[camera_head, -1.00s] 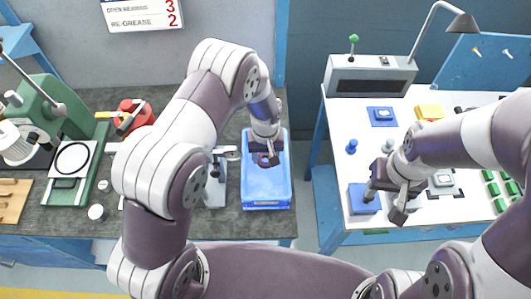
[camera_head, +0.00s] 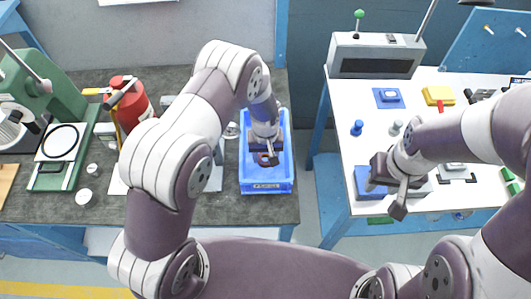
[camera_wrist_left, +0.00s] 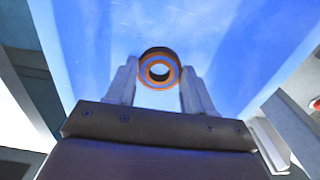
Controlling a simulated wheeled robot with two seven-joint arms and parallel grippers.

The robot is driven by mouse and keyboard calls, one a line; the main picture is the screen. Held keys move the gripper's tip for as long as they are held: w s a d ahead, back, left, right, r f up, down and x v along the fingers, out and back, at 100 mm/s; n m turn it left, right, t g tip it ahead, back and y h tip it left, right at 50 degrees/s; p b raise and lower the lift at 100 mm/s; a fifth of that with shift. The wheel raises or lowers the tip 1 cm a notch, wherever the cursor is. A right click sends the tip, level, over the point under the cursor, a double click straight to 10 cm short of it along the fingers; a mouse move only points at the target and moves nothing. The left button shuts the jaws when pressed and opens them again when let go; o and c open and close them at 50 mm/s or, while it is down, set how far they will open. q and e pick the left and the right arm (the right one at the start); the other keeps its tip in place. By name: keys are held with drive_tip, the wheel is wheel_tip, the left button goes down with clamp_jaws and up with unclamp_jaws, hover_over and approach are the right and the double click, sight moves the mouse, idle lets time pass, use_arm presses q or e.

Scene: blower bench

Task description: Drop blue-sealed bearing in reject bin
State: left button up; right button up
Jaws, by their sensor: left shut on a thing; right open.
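The bearing (camera_wrist_left: 160,69) is a small ring with an orange-brown outer band and a blue band around its dark inner ring. It sits between the fingers of my left gripper (camera_wrist_left: 158,88), which is shut on it. In the head view my left gripper (camera_head: 266,158) points down inside the outline of the blue bin (camera_head: 266,187), and the bearing shows small and dark at its tips. Blue bin surface fills the background of the left wrist view. I cannot tell the exact height above the bin floor. My right gripper (camera_head: 388,190) is open over the white table.
A red canister (camera_head: 132,104) and a green press (camera_head: 30,95) stand on the dark bench (camera_head: 120,222) left of the bin. The white table (camera_head: 345,150) at right carries a blue block (camera_head: 366,182), a grey box (camera_head: 375,55) and small parts. A gap separates bench and table.

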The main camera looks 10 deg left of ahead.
use_arm(q)
drive_tip(key=o, duration=1.1)
drive_tip(key=shift+r, duration=0.1)
wheel_tip(320, 180, up, 13)
drive_tip(key=b, duration=0.1)
drive_tip(key=shift+b, duration=0.35)
drive_tip(key=shift+s+f, duration=0.1)
drive_tip(key=shift+f, duration=0.15)
